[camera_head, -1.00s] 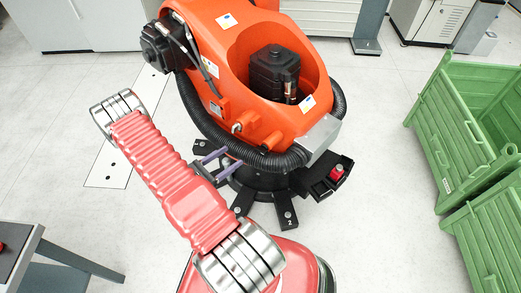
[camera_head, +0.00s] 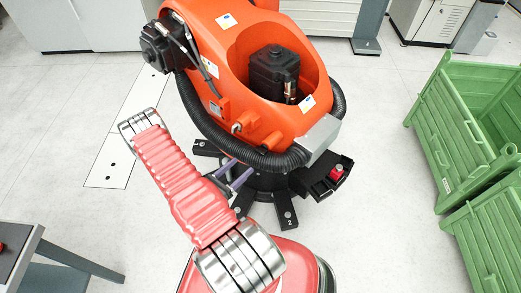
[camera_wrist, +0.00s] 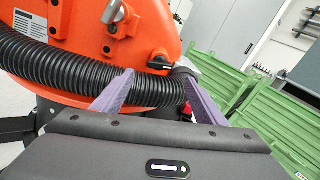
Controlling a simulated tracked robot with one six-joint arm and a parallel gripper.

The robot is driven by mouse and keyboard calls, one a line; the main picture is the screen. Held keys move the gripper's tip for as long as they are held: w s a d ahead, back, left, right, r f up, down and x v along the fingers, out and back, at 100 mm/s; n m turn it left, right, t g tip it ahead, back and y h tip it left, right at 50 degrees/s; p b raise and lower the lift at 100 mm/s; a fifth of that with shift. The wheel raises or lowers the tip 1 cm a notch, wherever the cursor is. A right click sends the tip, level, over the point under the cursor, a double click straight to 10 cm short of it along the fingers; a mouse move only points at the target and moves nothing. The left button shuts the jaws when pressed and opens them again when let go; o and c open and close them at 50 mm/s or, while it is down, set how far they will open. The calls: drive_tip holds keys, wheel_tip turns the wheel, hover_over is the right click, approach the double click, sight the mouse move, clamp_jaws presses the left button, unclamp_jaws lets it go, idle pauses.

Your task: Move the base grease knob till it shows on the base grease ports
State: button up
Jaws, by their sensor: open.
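A red knob (camera_head: 337,172) sits on a black box (camera_head: 321,184) at the right of the orange robot's base; I cannot tell whether it is the base grease knob. A bit of red (camera_wrist: 187,109) shows by the right finger in the wrist view. A black handle-like part (camera_wrist: 160,63) shows on the orange body there. No port lettering is readable. My gripper (camera_head: 236,171) is left of the black box, close to the base. Its two purple fingers are apart and empty in the wrist view (camera_wrist: 160,80), in front of the black hose.
The thick black ribbed hose (camera_head: 262,160) curves around the orange robot (camera_head: 225,100), close by my fingers. Black base feet (camera_head: 286,213) spread on the floor. Green crates (camera_head: 455,130) stand at right, a grey table (camera_head: 20,255) at lower left. Floor between base and crates is clear.

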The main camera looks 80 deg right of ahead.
sight(260, 152)
drive_tip(key=shift+x, duration=6.6)
drive_tip(key=shift+c, duration=0.3)
drive_tip(key=c, duration=1)
drive_tip(key=shift+m, duration=0.5)
drive_tip(key=m, duration=0.2)
drive_tip(key=shift+s+m, duration=0.1)
drive_tip(key=shift+m, duration=0.2)
drive_tip(key=shift+s+a+m, duration=0.1)
drive_tip(key=shift+a+m, duration=0.05)
drive_tip(key=shift+m, duration=1.85)
